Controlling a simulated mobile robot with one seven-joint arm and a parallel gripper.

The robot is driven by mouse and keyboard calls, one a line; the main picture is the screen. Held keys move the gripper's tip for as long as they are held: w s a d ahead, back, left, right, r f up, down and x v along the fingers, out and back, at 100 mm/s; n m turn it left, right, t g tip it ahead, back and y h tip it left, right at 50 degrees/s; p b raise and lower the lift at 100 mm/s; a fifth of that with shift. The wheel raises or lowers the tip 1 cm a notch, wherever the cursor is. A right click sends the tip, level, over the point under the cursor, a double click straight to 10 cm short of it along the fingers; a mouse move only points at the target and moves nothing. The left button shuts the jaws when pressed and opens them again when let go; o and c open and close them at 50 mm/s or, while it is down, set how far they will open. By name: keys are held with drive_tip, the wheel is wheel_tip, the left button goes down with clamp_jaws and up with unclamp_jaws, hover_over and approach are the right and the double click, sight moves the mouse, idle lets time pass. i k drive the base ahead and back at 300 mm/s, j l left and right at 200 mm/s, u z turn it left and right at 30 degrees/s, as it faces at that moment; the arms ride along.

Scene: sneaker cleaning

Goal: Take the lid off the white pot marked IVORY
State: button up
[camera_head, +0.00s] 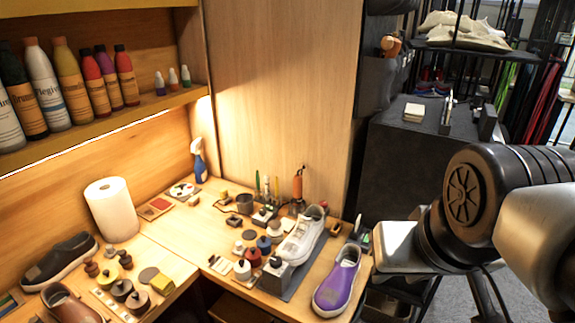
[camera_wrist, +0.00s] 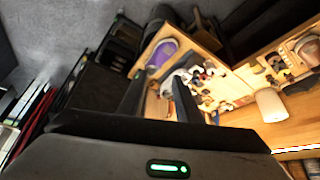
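Several small pots with knobbed lids stand on the wooden bench left of the white sneaker in the head view. The white pot (camera_head: 242,269) is at the front of this group, with a dark knob on top. A red pot (camera_head: 253,258) and a blue pot (camera_head: 264,245) stand just behind it. No marking is legible, so I cannot confirm IVORY. My gripper (camera_wrist: 158,82) shows in the wrist view with its two dark fingers apart and nothing between them. It is away from the pots, off to the right of the bench.
The white sneaker (camera_head: 301,240) rests on a grey stand beside the pots, with a purple shoe (camera_head: 337,283) to its right. A paper roll (camera_head: 112,210), more shoes and small pots occupy the left bench. A shelf of bottles (camera_head: 77,88) hangs above. A dark cabinet (camera_head: 420,150) stands behind right.

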sight(242, 267)
drive_tip(key=i+j, duration=0.1)
drive_tip(key=j, duration=0.35)
drive_tip(key=i+j+z, duration=0.15)
drive_tip(key=j, duration=0.8)
drive_tip(key=i+j+z, duration=0.15)
drive_tip(key=j, duration=0.3)
